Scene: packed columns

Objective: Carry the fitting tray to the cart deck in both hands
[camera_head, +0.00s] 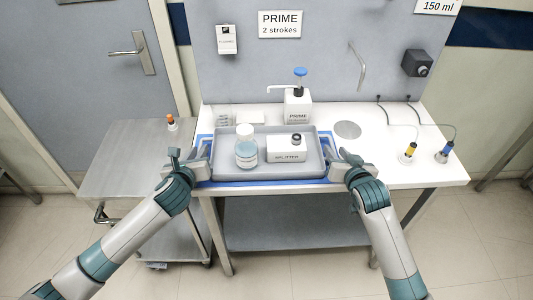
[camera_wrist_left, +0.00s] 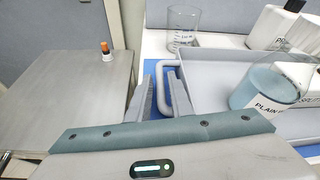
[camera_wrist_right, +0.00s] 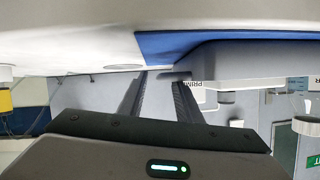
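The grey fitting tray (camera_head: 267,177) rests on a blue mat (camera_head: 208,139) on the white bench. It holds a bottle of bluish liquid (camera_head: 246,155) and a white box marked SPLITTER (camera_head: 287,156). My left gripper (camera_head: 197,158) is at the tray's left end. In the left wrist view its fingers (camera_wrist_left: 160,78) stand apart, with the tray's pale handle (camera_wrist_left: 164,104) between or just beyond them. My right gripper (camera_head: 340,158) is at the tray's right end. In the right wrist view its fingers (camera_wrist_right: 160,82) are apart, with no handle visible between them. The cart deck (camera_head: 125,165) is at left.
An orange-capped vial (camera_head: 171,123) stands at the cart deck's far right corner; the rest of the deck is clear. A PRIME pump bottle (camera_head: 298,105) and a glass beaker (camera_wrist_left: 183,30) stand behind the tray. Yellow (camera_head: 408,154) and blue (camera_head: 445,152) corded items stand at right.

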